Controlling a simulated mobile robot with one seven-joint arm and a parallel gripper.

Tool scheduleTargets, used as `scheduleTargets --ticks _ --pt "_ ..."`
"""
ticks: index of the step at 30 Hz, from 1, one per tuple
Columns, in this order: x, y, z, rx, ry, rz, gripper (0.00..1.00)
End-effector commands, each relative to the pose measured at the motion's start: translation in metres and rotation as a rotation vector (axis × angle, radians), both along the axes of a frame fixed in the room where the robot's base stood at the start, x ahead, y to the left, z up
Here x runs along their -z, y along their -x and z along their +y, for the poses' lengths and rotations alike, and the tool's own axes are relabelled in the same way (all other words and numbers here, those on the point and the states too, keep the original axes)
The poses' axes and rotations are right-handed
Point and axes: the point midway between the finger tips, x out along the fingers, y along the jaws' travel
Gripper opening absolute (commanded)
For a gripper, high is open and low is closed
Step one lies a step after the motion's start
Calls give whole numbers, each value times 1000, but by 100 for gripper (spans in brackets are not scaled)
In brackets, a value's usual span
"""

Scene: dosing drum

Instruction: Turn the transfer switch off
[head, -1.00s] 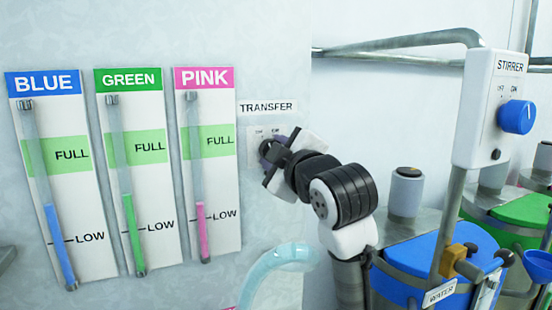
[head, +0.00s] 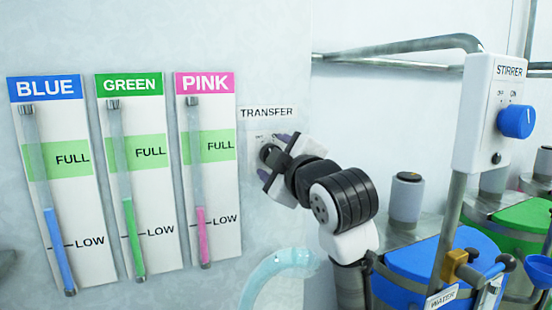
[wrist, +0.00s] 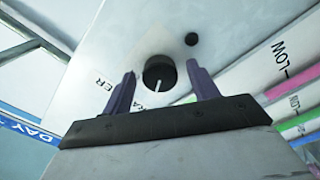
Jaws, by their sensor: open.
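The transfer switch is a round dark knob (wrist: 158,72) with a white pointer line, on a pale panel (wrist: 110,45). The wrist view shows it turned round, and its OFF and ON marks are not readable there. In the head view the knob (head: 266,152) sits under the TRANSFER label (head: 268,112), partly hidden by my gripper (head: 272,156). My gripper is open. In the wrist view its two purple fingers (wrist: 160,70) stand on either side of the knob, with a gap showing on each side. I cannot tell which setting the pointer marks.
Blue, green and pink level gauges (head: 205,170) hang on the wall close left of the switch. A stirrer box (head: 490,110) with a blue knob stands at right. A pale curved hose (head: 275,268) is below my arm. Blue and green lidded drums are at lower right.

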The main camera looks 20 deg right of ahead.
Motion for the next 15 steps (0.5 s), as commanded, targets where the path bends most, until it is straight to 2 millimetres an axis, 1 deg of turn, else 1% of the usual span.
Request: scheduleTargets --ticks 2,5,8,15 --pt "0 3 0 1 0 -1 59" --pt "1 13 -1 2 0 -3 59" --pt "2 31 -2 4 2 -4 59" --pt "3 87 -3 3 4 -4 59"
